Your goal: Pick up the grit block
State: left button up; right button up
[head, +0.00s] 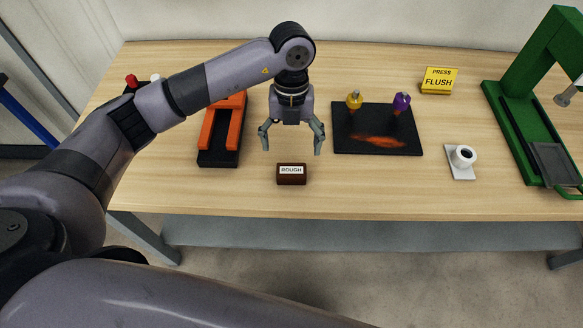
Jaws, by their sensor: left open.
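The grit block is a small dark brown block (291,181) with a white label reading "ROUGH". It lies near the front edge of the wooden table in the head view. My left gripper (292,149) points down with its fingers spread, open and empty. In the picture it shows just above and behind the block, apart from it. How high it hangs over the table is hard to tell. My right gripper is not in the head view.
An orange and black fixture (221,135) stands left of the gripper. A black mat (347,145) with yellow and purple items lies to the right. Farther right are a white holder (462,174), a yellow "PRESS FLUSH" sign (439,81) and a green press (515,115). Table around the block is clear.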

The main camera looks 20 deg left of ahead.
aim_at(292, 170)
pick_arm(q)
jog(key=f, duration=0.3)
jog(key=shift+s+d+f+p, duration=0.15)
jog(key=shift+s+p, duration=0.1)
jog(key=shift+p, duration=0.15)
jog(key=shift+s+f+p, duration=0.2)
jog(key=shift+f+p, duration=0.25)
jog(key=f+p, duration=0.1)
jog(key=f, duration=0.2)
jog(key=shift+s+d+f+p, duration=0.15)
jog(key=shift+s+f+p, duration=0.15)
jog(key=shift+s+p, duration=0.1)
jog(key=shift+f, duration=0.4)
jog(key=shift+c, duration=0.2)
jog(key=c, duration=1.3)
jog(key=shift+o, duration=0.2)
jog(key=shift+r, duration=0.1)
